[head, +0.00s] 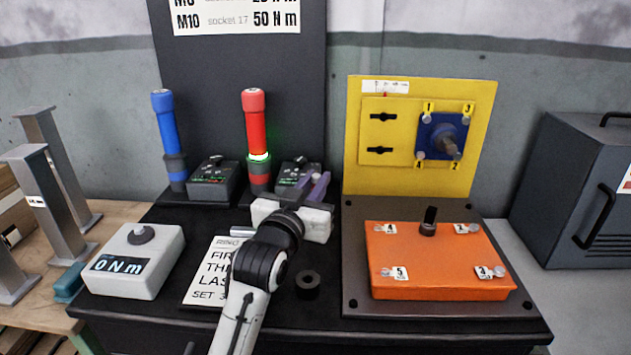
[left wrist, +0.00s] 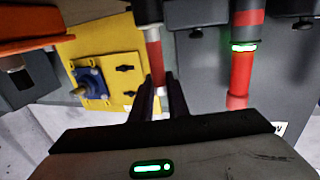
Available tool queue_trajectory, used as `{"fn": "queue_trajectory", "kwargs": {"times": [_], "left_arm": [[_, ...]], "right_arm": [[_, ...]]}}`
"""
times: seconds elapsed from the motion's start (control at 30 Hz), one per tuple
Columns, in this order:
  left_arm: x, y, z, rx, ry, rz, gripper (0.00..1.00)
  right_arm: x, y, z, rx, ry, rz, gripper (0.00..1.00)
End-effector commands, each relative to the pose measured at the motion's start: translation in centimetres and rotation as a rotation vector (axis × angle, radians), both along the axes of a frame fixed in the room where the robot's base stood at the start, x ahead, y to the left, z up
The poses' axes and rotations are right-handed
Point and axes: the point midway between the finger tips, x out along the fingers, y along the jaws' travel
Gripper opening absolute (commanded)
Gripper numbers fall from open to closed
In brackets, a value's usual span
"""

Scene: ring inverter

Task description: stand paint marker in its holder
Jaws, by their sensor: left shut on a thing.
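My left gripper (head: 318,187) reaches in over the dark bench, in front of the red driver and its control box. In the left wrist view its dark fingers (left wrist: 160,88) are closed on the paint marker (left wrist: 154,58). The marker has a red barrel, a pale tip end between the fingers and a wider dark grey part beyond a light band. In the head view I cannot make out the marker clearly behind the gripper. A short black open ring-shaped piece (head: 308,285) stands on the bench; I cannot tell whether it is the holder. My right gripper is not in view.
A red driver (head: 256,122) and a blue driver (head: 165,125) stand at the back. A yellow panel (head: 353,140) rises behind an orange plate (head: 440,270) at right. A white 0 Nm box (head: 155,250) and a printed card (head: 205,285) lie left of the arm.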

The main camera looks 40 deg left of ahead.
Motion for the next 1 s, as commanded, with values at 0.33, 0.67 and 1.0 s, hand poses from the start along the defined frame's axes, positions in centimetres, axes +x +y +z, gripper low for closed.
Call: {"fn": "queue_trajectory", "kwargs": {"times": [0.33, 0.67, 1.0], "left_arm": [[0.0, 0.0, -0.5, -0.001, 0.002, 0.000, 0.23], [0.0, 0.0, -0.4, 0.000, 0.001, 0.000, 0.36], [0.0, 0.0, 4.3, 0.001, -0.006, 0.000, 0.36]], "right_arm": [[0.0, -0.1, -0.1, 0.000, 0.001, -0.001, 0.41], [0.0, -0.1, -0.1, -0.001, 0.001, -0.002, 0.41], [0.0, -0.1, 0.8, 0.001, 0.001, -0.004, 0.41]]}}
